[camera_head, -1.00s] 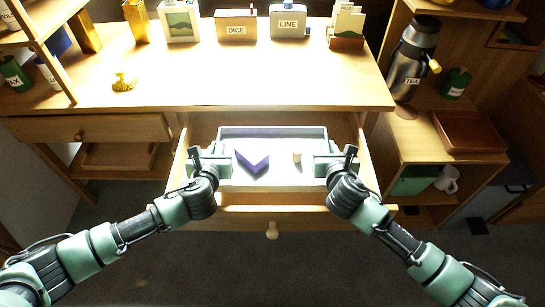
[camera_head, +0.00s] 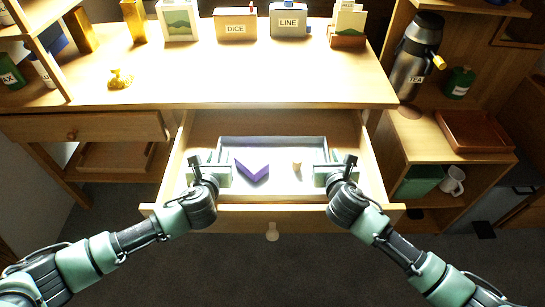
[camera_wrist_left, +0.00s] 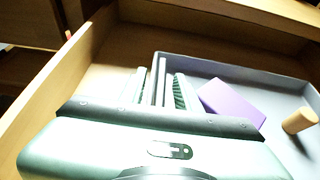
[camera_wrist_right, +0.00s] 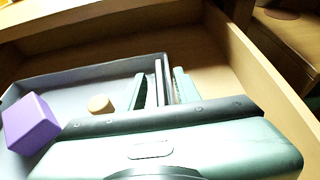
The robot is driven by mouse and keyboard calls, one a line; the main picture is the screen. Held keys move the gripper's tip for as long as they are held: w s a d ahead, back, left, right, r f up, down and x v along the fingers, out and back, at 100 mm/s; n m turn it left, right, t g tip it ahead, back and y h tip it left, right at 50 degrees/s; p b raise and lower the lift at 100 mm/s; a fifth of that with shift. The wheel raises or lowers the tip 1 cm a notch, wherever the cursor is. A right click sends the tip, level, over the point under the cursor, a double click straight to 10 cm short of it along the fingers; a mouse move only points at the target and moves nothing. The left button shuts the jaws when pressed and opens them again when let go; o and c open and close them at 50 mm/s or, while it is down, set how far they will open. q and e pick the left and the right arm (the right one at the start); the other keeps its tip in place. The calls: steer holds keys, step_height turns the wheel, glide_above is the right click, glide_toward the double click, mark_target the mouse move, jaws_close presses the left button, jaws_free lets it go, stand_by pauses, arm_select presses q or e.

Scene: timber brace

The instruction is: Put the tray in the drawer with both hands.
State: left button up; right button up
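The grey-blue tray (camera_head: 271,141) lies level inside the pulled-out drawer (camera_head: 172,165), low between its walls. It holds a purple block (camera_head: 252,169) and a small pale wooden cylinder (camera_head: 297,167). My left gripper (camera_head: 214,172) is at the tray's left wall; in the left wrist view its fingers (camera_wrist_left: 160,90) stand apart on either side of that wall, with gaps. My right gripper (camera_head: 332,172) is at the right wall; its fingers (camera_wrist_right: 160,90) also straddle it with gaps. The contact beneath the tray is hidden.
The tabletop (camera_head: 240,80) is above and behind the drawer, with labelled boxes at its back. The drawer front (camera_head: 270,218) has a round knob (camera_head: 272,232). Shelves with a flask (camera_head: 415,60) stand at right. Room remains behind the tray in the drawer.

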arm_select(q)
step_height(320, 180, up, 10)
steer(key=shift+f, duration=0.2)
steer(key=shift+r, duration=0.15)
arm_select(e)
steer(key=shift+r, duration=0.2)
step_height(320, 180, up, 10)
steer(key=shift+f, duration=0.15)
stand_by(0.5)
